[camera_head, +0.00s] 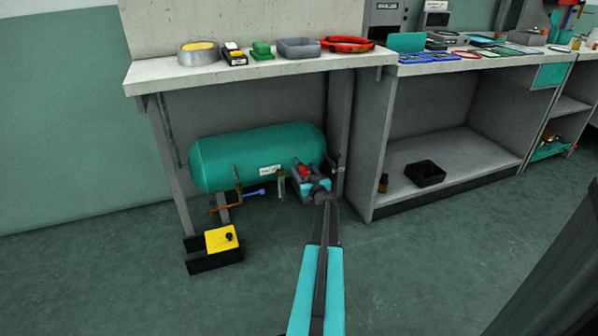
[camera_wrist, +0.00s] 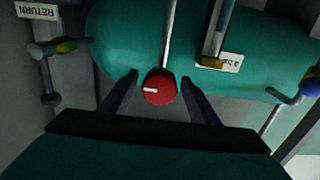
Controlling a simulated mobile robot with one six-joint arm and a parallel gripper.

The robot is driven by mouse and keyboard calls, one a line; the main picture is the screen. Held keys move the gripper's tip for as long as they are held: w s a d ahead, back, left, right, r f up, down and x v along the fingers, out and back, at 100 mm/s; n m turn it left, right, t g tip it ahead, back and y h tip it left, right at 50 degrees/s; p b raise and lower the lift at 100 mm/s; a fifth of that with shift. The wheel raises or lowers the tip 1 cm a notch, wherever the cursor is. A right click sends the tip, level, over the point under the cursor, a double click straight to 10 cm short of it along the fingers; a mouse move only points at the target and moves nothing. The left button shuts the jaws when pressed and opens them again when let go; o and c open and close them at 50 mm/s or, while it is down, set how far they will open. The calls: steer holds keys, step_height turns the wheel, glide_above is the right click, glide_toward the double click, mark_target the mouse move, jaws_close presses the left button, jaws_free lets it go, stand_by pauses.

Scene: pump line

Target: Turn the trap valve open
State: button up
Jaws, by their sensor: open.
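A red round knob with a white mark (camera_wrist: 159,88) is in the middle of the wrist view, at the end of a thin grey pipe along a teal tank (camera_wrist: 120,40). The white mark lies nearly level in that view. My gripper (camera_wrist: 158,79) is open, with one finger on each side of the knob; I cannot tell whether either touches it. In the head view the tank (camera_head: 240,158) lies under a bench, and red shows at my gripper (camera_head: 305,175) by its right end. No readable label names the trap valve.
A RETURN label (camera_wrist: 40,10) is at the wrist view's upper left, and a blue handle (camera_wrist: 308,88) at its right. The bench (camera_head: 230,75) overhangs the tank.

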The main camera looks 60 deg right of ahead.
mark_target(301, 166)
steer(key=shift+b+x, duration=0.55)
steer(key=shift+x, duration=1.25)
